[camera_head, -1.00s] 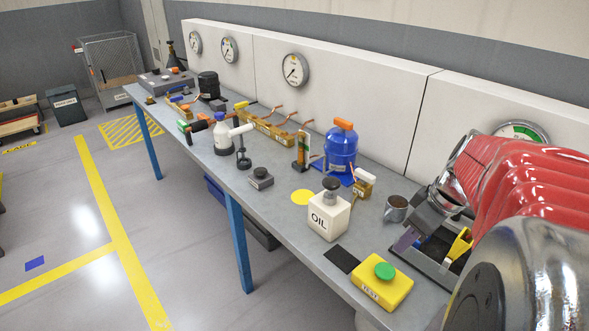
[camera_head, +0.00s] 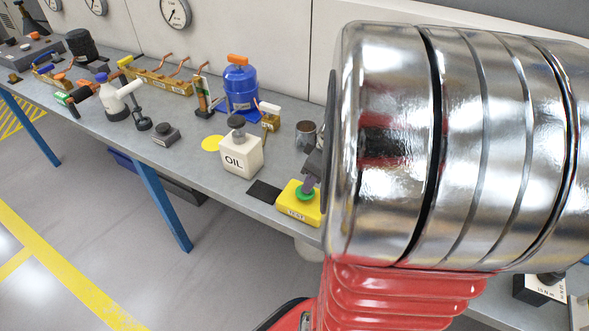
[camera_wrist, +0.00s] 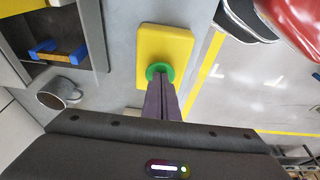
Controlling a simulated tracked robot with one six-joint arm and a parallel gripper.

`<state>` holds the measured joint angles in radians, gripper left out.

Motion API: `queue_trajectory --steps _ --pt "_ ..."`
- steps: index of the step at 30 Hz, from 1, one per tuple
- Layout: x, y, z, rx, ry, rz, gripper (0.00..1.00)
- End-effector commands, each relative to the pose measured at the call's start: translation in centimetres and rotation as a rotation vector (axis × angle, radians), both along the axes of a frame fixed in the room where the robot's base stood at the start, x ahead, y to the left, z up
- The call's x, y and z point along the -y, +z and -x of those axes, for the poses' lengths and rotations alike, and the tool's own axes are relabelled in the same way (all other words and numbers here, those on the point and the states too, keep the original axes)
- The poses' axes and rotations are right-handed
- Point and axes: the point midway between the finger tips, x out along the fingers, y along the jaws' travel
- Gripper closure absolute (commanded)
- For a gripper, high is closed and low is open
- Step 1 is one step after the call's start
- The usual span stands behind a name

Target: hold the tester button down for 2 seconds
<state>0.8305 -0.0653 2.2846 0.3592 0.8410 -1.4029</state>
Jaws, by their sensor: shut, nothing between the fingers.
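The tester is a yellow box (camera_head: 296,210) marked TEST near the bench's front edge, with a round green button (camera_head: 306,195) on top. In the wrist view the yellow box (camera_wrist: 178,45) and the green button (camera_wrist: 160,68) lie straight ahead of the fingers. My gripper (camera_head: 308,184) is shut and empty, its purple fingertips over the button. In the wrist view the fingertips (camera_wrist: 161,82) overlap the button's near edge and hide part of it. They look to be touching it, but I cannot tell whether it is pressed down.
A white oil bottle (camera_head: 241,155) and a dark mat (camera_head: 264,191) are left of the tester. A mug (camera_head: 305,136) stands behind it; an open tray (camera_wrist: 100,40) shows in the wrist view. A blue tank (camera_head: 241,85) stands farther back.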

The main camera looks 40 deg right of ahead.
Motion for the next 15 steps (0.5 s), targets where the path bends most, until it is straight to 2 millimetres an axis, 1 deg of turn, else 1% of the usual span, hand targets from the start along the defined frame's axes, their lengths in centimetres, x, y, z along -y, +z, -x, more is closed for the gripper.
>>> queue_trajectory --steps 2,9,15 --pt "0.0 -0.2 0.0 0.000 0.000 -0.001 1.00" --pt "0.0 -2.4 0.1 -0.003 0.001 -0.002 1.00" --pt "-0.1 -2.7 0.2 -0.007 0.002 -0.001 1.00"
